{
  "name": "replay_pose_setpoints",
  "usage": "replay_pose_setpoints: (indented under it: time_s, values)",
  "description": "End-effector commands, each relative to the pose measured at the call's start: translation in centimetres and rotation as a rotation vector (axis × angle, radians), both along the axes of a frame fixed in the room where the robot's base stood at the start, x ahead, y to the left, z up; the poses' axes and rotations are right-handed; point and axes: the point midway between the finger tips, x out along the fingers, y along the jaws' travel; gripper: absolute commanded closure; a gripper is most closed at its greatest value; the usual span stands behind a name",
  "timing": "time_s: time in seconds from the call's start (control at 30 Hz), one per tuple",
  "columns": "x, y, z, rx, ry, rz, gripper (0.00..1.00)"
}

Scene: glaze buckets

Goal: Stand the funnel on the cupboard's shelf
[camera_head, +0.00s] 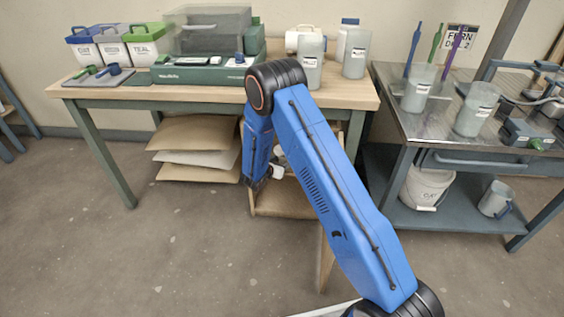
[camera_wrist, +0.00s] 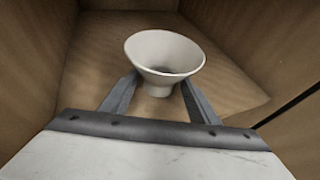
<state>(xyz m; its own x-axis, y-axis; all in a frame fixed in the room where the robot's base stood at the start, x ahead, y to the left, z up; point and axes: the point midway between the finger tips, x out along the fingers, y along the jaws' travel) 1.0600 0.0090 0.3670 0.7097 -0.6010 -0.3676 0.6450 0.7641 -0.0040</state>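The white funnel (camera_wrist: 165,52) is upright with its wide mouth up, in the middle of the wrist view. My gripper (camera_wrist: 160,86) has one finger on each side of it, close against the lower cone, and appears shut on it. The cone hides the fingertips. The funnel is inside the wooden cupboard, above its shelf (camera_wrist: 95,65); I cannot tell whether its spout touches the shelf. In the head view the cupboard (camera_head: 290,203) is under the wooden table, mostly hidden by my blue arm.
An open door (camera_head: 326,262) seems to stand at the cupboard's front. Stacked bags (camera_head: 195,148) lie left of it under the table (camera_head: 135,92). A metal bench (camera_head: 440,122) is at right; the floor in front is clear.

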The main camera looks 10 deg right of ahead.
Motion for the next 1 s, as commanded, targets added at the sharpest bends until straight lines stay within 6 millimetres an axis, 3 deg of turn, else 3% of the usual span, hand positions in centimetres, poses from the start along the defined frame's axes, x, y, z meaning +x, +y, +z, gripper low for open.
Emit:
replay_pose_setpoints:
  time_s: [0.27,0.7,1.0]
  values:
    - [0.0,0.1,1.4,0.001,-0.001,0.001,0.43]
    - [-5.9,5.1,4.3,0.000,0.000,0.003,0.43]
    - [-8.3,7.1,5.5,0.000,0.000,0.001,0.43]
